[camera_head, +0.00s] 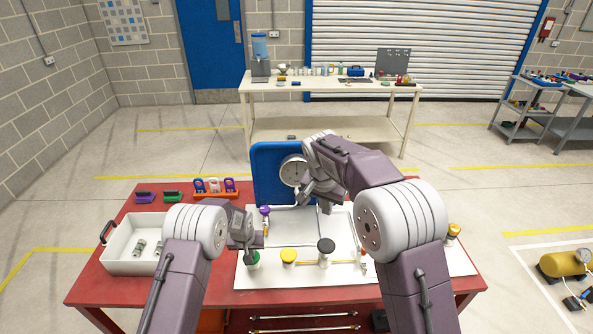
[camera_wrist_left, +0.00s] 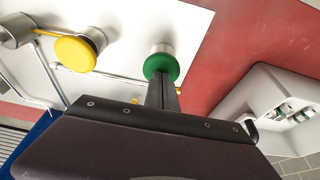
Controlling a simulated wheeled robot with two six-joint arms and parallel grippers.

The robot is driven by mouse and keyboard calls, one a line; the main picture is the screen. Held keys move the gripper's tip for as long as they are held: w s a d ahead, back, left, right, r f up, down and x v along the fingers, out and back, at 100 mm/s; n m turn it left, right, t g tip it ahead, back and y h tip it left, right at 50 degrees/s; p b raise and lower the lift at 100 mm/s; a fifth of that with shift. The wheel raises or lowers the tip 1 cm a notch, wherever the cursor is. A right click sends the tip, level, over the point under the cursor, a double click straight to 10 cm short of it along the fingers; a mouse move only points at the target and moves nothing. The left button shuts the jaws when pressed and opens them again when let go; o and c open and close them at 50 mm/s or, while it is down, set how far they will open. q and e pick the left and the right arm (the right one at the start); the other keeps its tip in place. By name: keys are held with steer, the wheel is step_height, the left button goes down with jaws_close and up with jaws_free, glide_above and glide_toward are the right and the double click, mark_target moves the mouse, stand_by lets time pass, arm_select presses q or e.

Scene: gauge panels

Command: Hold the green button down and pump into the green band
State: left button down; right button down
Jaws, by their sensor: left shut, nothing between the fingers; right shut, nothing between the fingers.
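The green button (camera_head: 253,261) stands on the white panel (camera_head: 290,275) at its front left. It also shows in the left wrist view (camera_wrist_left: 159,66), on a pale cylindrical base. My left gripper (camera_head: 249,250) is shut and empty, its tips at the green button's top; whether they press it I cannot tell. A round white gauge (camera_head: 294,171) faces me in front of a blue board; its needle reading and any green band are too small to read. My right gripper (camera_head: 316,200) is shut and empty, just right of and below the gauge. A black knob (camera_head: 326,246) stands on the panel below it.
A yellow button (camera_head: 288,255) stands between the green button and black knob. A purple knob (camera_head: 264,211) is behind. A white tray (camera_head: 122,259) with metal parts sits left on the red table (camera_head: 95,288). My right arm covers the panel's right part.

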arm_select(q)
step_height(320, 180, up, 7)
steer(key=p, duration=0.4)
steer(key=shift+f, duration=0.1)
